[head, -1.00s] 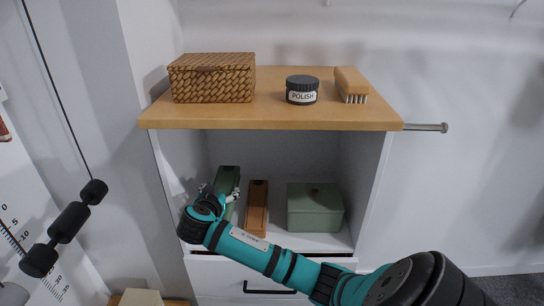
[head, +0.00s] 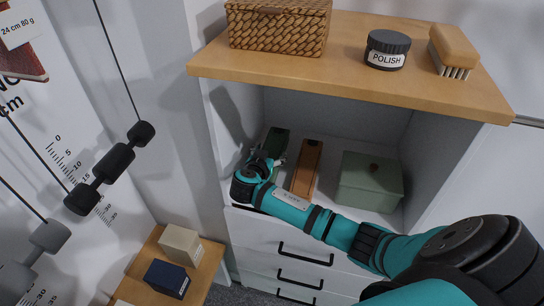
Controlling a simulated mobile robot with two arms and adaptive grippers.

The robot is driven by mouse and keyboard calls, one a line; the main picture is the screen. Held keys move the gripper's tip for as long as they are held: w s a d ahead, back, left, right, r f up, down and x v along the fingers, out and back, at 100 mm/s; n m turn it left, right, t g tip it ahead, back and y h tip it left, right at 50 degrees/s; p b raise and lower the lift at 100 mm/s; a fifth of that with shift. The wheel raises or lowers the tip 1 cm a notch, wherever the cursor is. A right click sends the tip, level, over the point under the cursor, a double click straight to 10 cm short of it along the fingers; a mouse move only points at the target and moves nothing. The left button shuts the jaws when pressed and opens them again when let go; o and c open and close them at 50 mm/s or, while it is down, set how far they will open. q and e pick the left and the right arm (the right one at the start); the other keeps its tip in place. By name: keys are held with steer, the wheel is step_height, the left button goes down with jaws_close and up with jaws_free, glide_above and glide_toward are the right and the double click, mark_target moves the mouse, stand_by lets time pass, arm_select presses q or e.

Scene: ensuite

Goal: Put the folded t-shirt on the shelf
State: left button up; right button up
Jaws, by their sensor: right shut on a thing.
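My right arm reaches into the open compartment of the white cabinet, below the wooden top. My right gripper (head: 268,162) is at the left side of this compartment, shut on a dark green long item (head: 279,138) that is partly hidden behind it. I cannot tell whether this item is the folded t-shirt; no other thing in view looks like one. The compartment floor, a shelf (head: 336,206), shows between the things in it. My left gripper is not in view.
A brown long box (head: 306,168) and a green lidded box (head: 370,182) stand right of the gripper. On the wooden top (head: 345,68) are a woven basket (head: 278,27), a polish jar (head: 387,49) and a brush (head: 454,52). Small boxes (head: 180,246) sit on a low wooden stand.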

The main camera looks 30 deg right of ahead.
step_height(320, 180, down, 2)
steer(key=shift+f, duration=0.1)
steer(key=o, duration=1.4)
steer(key=shift+f, duration=0.1)
steer(key=shift+c, duration=0.2)
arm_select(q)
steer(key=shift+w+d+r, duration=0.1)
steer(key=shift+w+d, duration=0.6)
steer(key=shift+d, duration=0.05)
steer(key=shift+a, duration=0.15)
arm_select(e)
steer(key=shift+s+a, duration=0.2)
steer(key=shift+a, duration=0.1)
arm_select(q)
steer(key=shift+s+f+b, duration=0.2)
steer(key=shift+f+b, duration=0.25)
arm_select(e)
steer(key=v, duration=1.1)
steer(key=shift+r, duration=0.25)
